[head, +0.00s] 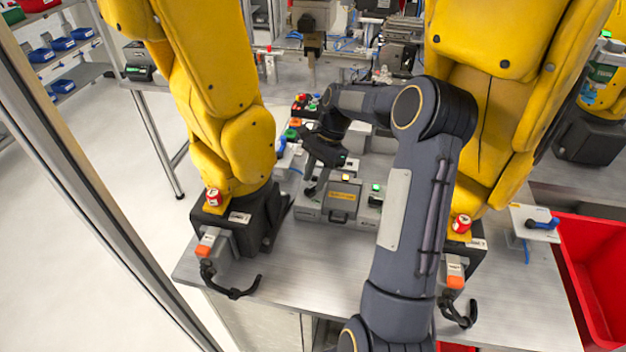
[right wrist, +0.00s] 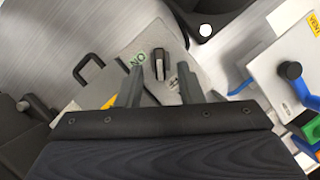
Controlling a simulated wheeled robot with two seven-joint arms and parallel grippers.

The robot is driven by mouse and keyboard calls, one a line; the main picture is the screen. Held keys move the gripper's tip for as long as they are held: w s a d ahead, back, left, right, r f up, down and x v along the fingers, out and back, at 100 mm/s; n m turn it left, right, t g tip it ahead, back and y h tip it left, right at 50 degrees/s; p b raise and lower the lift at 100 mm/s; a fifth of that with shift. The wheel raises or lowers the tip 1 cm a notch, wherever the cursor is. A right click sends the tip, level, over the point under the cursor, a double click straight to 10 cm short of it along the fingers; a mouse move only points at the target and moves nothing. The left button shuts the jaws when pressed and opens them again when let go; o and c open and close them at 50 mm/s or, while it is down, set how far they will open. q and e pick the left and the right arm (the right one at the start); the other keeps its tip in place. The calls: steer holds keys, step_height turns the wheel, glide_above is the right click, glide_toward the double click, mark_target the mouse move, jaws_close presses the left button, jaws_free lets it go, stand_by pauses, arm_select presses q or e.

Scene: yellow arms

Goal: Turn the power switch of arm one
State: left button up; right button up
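A grey control box (head: 341,205) with a yellow label and a dark handle stands on the metal table between two yellow arms. In the right wrist view, a small black switch (right wrist: 158,66) sits on a light grey panel (right wrist: 125,38) beside a green "ON" mark. My right gripper (head: 313,192) is over the left part of the control box and hides some of it. In the right wrist view its two fingers (right wrist: 165,88) are apart, with the switch showing just beyond and between them. Contact with the switch cannot be told. My left gripper is out of view.
Yellow arms stand left (head: 250,145) and right (head: 492,130), close to my right arm. A red bin (head: 592,265) is at the right edge. A panel with a blue-and-black handle (right wrist: 292,72) lies to the right in the right wrist view.

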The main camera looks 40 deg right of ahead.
steer(key=shift+x, duration=0.95)
jaws_close()
steer(key=shift+w+r+n+g+p, duration=0.15)
steer(key=shift+n+g+p, duration=0.25)
steer(key=shift+n+p, duration=0.45)
steer(key=shift+a+n+g, duration=0.1)
steer(key=shift+n+g, duration=0.2)
steer(key=shift+n, duration=0.65)
steer(key=shift+w+n+g+h+p, duration=0.2)
steer(key=shift+n+g+h+p, duration=0.3)
steer(key=shift+n, duration=1.3)
